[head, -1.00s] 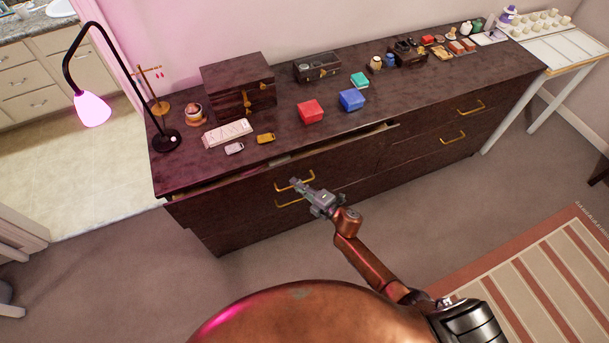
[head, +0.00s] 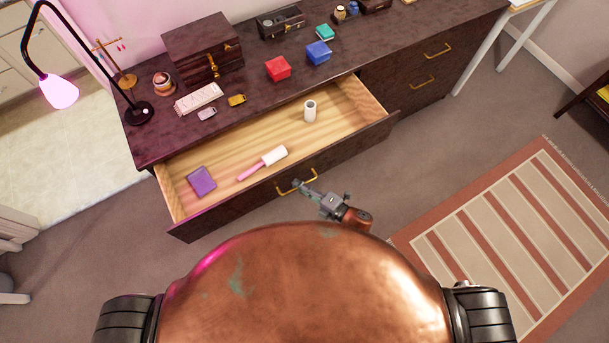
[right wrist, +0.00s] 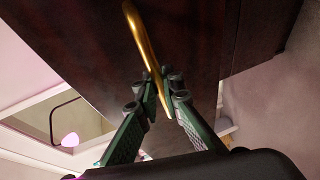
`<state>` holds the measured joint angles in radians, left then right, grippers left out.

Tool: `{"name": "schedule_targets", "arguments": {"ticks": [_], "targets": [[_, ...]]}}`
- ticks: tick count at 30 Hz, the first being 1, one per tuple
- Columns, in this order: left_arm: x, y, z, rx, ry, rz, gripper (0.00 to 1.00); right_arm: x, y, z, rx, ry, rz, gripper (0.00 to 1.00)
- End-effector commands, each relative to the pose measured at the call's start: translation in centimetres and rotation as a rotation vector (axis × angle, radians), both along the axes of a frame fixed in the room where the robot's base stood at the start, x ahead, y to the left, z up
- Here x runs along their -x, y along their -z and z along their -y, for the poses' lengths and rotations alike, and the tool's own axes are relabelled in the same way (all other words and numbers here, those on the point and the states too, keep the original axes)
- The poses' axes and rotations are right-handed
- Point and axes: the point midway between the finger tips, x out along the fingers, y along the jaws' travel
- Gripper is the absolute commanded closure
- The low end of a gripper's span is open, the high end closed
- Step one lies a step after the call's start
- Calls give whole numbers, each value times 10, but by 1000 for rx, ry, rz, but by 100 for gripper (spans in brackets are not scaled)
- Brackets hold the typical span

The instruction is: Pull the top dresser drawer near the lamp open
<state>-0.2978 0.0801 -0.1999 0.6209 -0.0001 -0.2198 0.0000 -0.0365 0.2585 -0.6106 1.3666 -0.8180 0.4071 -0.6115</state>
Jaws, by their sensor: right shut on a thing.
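The top dresser drawer (head: 225,207) on the lamp side stands well open, its pale wooden inside showing. In it lie a purple box (head: 201,181), a lint roller with a pink handle (head: 262,163) and a small white roll (head: 310,111). The black lamp (head: 137,113) with a glowing pink shade stands on the dresser's left end. My right gripper (head: 302,186) is at the drawer's gold handle (head: 285,190). In the right wrist view its fingers are shut on the gold handle (right wrist: 145,45). My left gripper is not in view.
On the dresser top (head: 150,148) stand a dark wooden chest (head: 200,52), a red box (head: 278,68), a blue box (head: 318,52) and several small items. A striped rug (head: 500,240) lies on the floor to the right. Carpet is clear left of the drawer.

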Motion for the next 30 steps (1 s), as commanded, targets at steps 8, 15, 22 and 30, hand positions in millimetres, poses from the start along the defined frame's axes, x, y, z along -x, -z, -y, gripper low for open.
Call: {"name": "schedule_targets", "arguments": {"ticks": [8,15,22,30], "targets": [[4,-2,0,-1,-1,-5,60,4,-6,-3,-8,-14,9,100],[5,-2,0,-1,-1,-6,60,4,-7,-3,-9,-13,9,100],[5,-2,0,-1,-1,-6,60,4,-5,-3,-6,-12,6,85],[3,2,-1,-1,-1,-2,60,6,-2,-2,-4,-12,3,85]]}}
